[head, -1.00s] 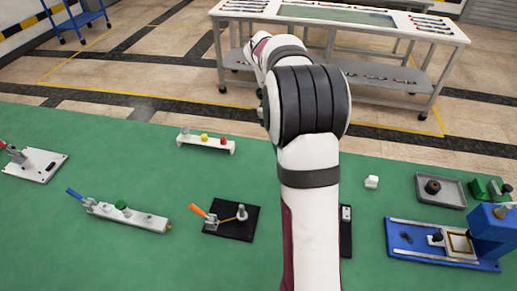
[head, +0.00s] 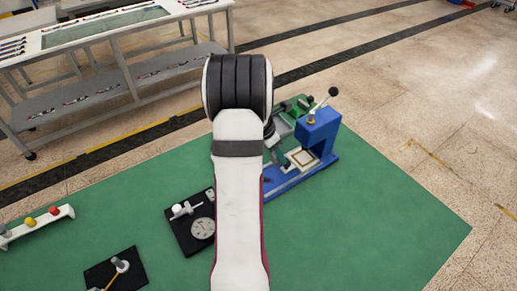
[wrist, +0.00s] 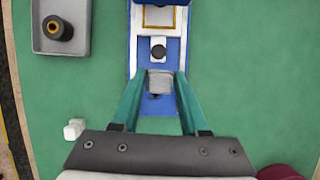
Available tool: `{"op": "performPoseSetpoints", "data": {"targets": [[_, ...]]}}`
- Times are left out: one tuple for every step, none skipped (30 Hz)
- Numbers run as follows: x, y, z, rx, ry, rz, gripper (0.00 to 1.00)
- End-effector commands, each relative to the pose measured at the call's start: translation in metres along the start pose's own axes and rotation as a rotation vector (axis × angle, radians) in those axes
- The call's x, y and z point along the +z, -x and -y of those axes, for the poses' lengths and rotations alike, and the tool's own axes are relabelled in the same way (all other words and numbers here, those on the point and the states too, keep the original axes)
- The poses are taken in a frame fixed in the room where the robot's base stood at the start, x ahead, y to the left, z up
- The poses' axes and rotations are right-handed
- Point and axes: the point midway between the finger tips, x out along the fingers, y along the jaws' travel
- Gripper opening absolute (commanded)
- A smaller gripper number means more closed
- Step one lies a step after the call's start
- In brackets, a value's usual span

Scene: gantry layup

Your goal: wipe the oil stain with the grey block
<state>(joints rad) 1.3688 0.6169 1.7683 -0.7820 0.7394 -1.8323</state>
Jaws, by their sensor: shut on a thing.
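In the wrist view, my gripper (wrist: 160,84) is shut on the grey block (wrist: 160,82), which sits between the tips of its two green fingers. The block is over the blue base (wrist: 172,113) of the press, in line with the small round fixture in front of the frame. A dark spot (wrist: 155,96), which looks like the oil stain, shows at the block's near edge, partly hidden. I cannot tell whether the block touches the base.
The blue press (head: 318,132) with its lever stands just beyond. A grey tray (wrist: 82,25) with a dark ring part and a small white block (wrist: 75,130) lie to the left in the wrist view. A black plate with a dial (head: 202,228) is beside my arm. Green mat right of the press is clear.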

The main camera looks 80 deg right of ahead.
Motion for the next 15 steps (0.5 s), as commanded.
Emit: {"op": "performPoseSetpoints", "data": {"targets": [[-0.001, -0.002, 0.000, -0.001, 0.000, 0.000, 0.00], [-0.002, -0.003, 0.000, -0.002, 0.000, -0.001, 0.00], [-0.003, -0.006, 0.000, -0.002, -0.001, -0.001, 0.00], [-0.004, -0.008, 0.000, -0.002, 0.000, -0.001, 0.00], [-0.005, -0.009, 0.000, -0.001, 0.000, -0.001, 0.00], [-0.006, -0.013, 0.000, -0.002, -0.001, -0.001, 0.00], [-0.007, -0.015, 0.000, -0.002, -0.002, -0.001, 0.00], [-0.008, -0.018, 0.000, -0.003, 0.000, -0.002, 0.00], [-0.010, -0.021, 0.000, -0.002, 0.000, -0.002, 0.00], [-0.011, -0.023, 0.000, -0.002, -0.001, -0.001, 0.00], [-0.012, -0.026, 0.000, -0.002, 0.000, -0.001, 0.00], [-0.013, -0.029, 0.000, -0.003, -0.001, -0.001, 0.00], [-0.014, -0.032, 0.000, -0.002, -0.002, -0.001, 0.00], [-0.015, -0.034, 0.000, -0.002, -0.001, -0.001, 0.00], [-0.017, -0.037, 0.000, -0.002, -0.001, -0.001, 0.00]]}}
